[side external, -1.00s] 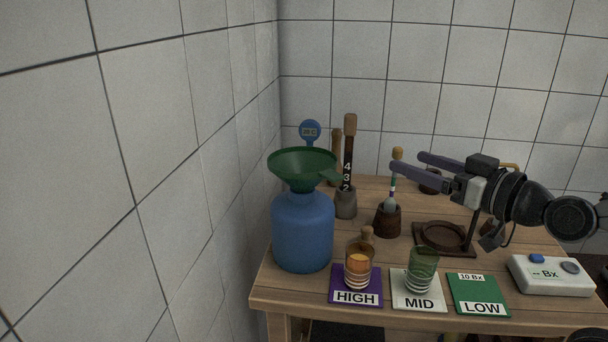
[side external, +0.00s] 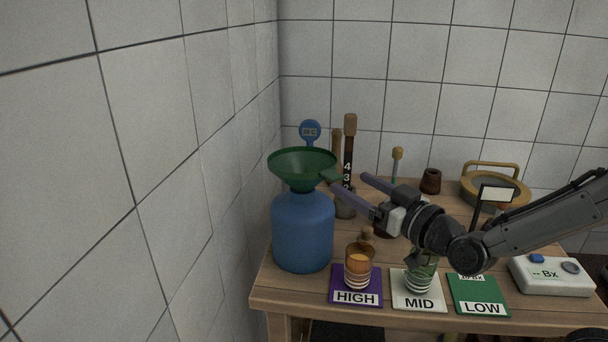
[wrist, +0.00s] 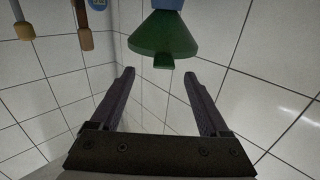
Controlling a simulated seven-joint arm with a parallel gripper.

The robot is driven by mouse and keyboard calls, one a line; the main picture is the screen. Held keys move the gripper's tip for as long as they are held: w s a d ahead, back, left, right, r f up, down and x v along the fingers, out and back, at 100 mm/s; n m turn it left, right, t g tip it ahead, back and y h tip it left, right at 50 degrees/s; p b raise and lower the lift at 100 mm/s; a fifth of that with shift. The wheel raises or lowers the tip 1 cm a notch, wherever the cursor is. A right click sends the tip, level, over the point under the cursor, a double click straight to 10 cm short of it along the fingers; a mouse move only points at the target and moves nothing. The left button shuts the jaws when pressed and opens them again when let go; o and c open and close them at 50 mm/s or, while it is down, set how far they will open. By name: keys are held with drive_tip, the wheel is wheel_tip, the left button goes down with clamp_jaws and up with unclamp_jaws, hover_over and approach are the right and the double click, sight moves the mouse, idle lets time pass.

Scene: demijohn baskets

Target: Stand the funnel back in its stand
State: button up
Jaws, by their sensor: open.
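The green funnel (side external: 303,163) sits upright in the mouth of the blue demijohn (side external: 303,232), wide rim up. Its small side tab (side external: 329,174) points right, towards my gripper (side external: 345,178). My gripper is open and empty, its fingertips close to the tab. In the wrist view, the funnel (wrist: 163,35) appears upside down, with its tab (wrist: 163,62) just beyond the gap between the fingertips (wrist: 160,75). My arm hides the dark round stand base in the side view; a black post with a white plate (side external: 496,194) rises behind the arm.
An orange-filled glass (side external: 358,266) stands on the purple HIGH card (side external: 356,298). A green glass (side external: 420,278) on the MID card (side external: 419,304) is partly behind my arm. A tall numbered tube (side external: 349,150) stands close behind the fingers. The tiled wall (side external: 190,200) is left of the demijohn.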

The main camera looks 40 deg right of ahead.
sight(340, 180)
drive_tip(key=shift+w+a+f, duration=0.1)
drive_tip(key=shift+w+a, duration=0.05)
drive_tip(key=shift+w, duration=1.45)
drive_tip(key=shift+w+a+f, duration=0.1)
drive_tip(key=shift+w+a, duration=0.05)
drive_tip(key=shift+w, duration=1.45)
drive_tip(key=shift+c, duration=0.2)
clamp_jaws()
